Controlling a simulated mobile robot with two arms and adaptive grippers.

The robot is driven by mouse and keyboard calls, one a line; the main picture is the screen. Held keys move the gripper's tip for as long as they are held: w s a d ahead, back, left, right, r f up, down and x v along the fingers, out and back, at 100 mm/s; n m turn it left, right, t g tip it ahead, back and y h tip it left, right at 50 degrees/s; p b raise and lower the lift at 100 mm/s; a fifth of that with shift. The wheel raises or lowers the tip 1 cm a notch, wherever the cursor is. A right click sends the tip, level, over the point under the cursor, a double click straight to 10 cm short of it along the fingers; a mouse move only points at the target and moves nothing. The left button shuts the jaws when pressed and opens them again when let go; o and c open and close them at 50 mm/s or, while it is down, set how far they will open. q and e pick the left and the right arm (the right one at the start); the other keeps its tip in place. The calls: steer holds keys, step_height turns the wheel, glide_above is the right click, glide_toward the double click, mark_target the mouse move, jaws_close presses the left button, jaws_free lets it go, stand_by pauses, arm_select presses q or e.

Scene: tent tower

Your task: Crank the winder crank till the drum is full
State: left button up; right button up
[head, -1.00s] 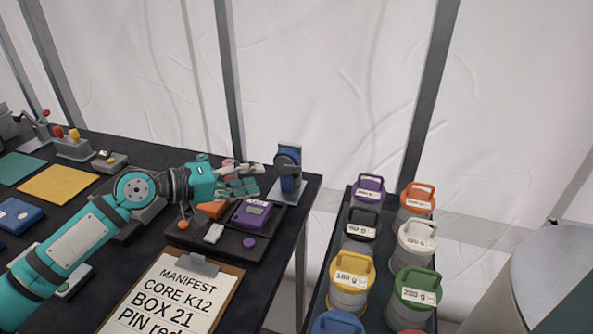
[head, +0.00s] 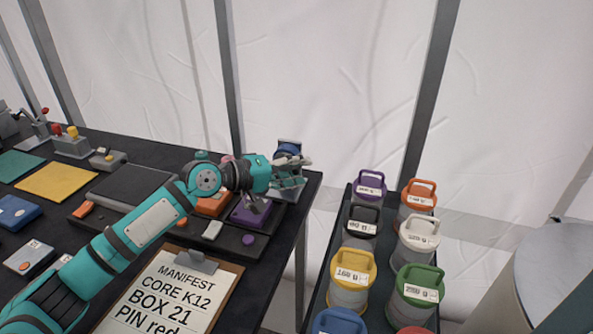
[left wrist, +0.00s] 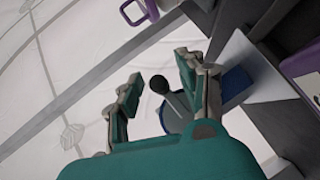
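The blue winder (head: 288,148) stands at the far right corner of the dark table, partly hidden behind my left gripper (head: 297,171). In the left wrist view its blue body (left wrist: 237,84) is on a pale base plate, behind the fingers. The winder crank ends in a dark round knob (left wrist: 159,85) on a grey arm. My left gripper is open, with a finger pad on each side of the knob in the picture; I see no clear contact. How full the drum is cannot be told. My right gripper is not in view.
A dark tray (head: 222,236) with a purple device (head: 250,212) lies below my left wrist. A manifest clipboard (head: 196,262) is at the table's front. Several lidded weight canisters, such as the yellow one (head: 350,270), stand on a lower stand to the right.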

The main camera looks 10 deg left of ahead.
arm_select(q)
jaws_close()
steer(key=shift+r, duration=0.1)
